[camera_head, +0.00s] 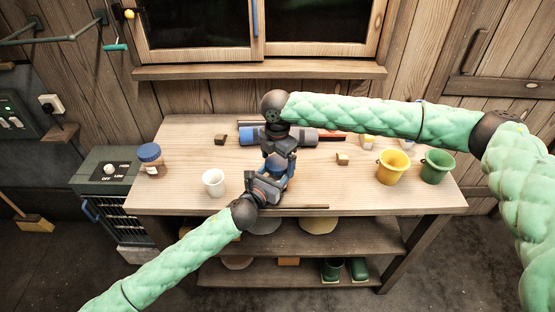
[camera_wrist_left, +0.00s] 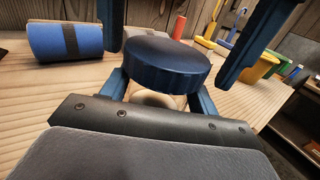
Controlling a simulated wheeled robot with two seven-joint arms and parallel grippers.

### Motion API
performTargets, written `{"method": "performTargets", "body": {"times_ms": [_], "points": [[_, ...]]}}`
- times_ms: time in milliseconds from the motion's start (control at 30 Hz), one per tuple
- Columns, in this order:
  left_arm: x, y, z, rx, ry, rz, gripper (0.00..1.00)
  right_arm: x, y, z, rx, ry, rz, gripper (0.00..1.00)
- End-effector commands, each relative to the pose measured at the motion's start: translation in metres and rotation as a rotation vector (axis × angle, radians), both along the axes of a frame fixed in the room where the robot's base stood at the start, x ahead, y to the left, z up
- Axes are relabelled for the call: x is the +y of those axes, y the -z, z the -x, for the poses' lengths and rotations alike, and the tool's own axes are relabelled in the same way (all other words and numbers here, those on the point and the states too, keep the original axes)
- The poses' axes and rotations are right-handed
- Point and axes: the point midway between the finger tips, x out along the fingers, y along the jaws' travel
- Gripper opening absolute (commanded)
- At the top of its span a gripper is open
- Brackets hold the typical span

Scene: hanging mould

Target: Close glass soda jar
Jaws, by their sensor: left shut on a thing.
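A jar with a pale body (camera_wrist_left: 155,98) and a dark blue round lid (camera_wrist_left: 165,62) stands between my left gripper's fingers in the left wrist view. My left gripper (camera_head: 274,184) is shut on the jar body below the lid; it also shows in the left wrist view (camera_wrist_left: 158,100). The lid sits over the jar top; whether it is fully seated cannot be told. My right gripper (camera_head: 279,166) points down from above. Its blue fingers (camera_wrist_left: 182,45) stand on both sides of the lid, seemingly with small gaps. In the head view the grippers mostly hide the jar.
A blue-grey cylinder (camera_head: 303,137) lies behind the grippers. Yellow (camera_head: 392,167) and green (camera_head: 436,167) buckets stand right. The front right tabletop is clear.

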Motion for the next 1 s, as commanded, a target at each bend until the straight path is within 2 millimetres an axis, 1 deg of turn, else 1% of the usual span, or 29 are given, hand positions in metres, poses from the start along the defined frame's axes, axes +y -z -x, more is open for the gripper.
{"method": "performTargets", "body": {"times_ms": [267,367,433,567,800,1000], "points": [[0.0,0.0,0.0,0.001,0.0,-0.001,0.0,0.0,0.0,0.0,0.0,0.0,0.0,0.94],[0.0,0.0,0.0,0.001,0.0,-0.001,0.0,0.0,-0.004,0.0,-0.001,0.0,-0.001,0.94],[0.0,0.0,0.0,0.001,0.0,-0.001,0.0,0.0,-0.01,0.0,-0.001,0.0,-0.001,0.94],[0.0,0.0,0.0,0.001,0.0,-0.001,0.0,0.0,-0.029,-0.001,-0.003,0.001,-0.001,0.94],[0.0,0.001,0.0,0.001,0.0,-0.001,0.0,0.0,-0.076,-0.001,-0.002,0.001,-0.002,0.94],[0.0,0.001,0.0,0.001,0.0,-0.001,0.0,0.0,-0.105,-0.001,-0.001,0.001,-0.001,0.94]]}}
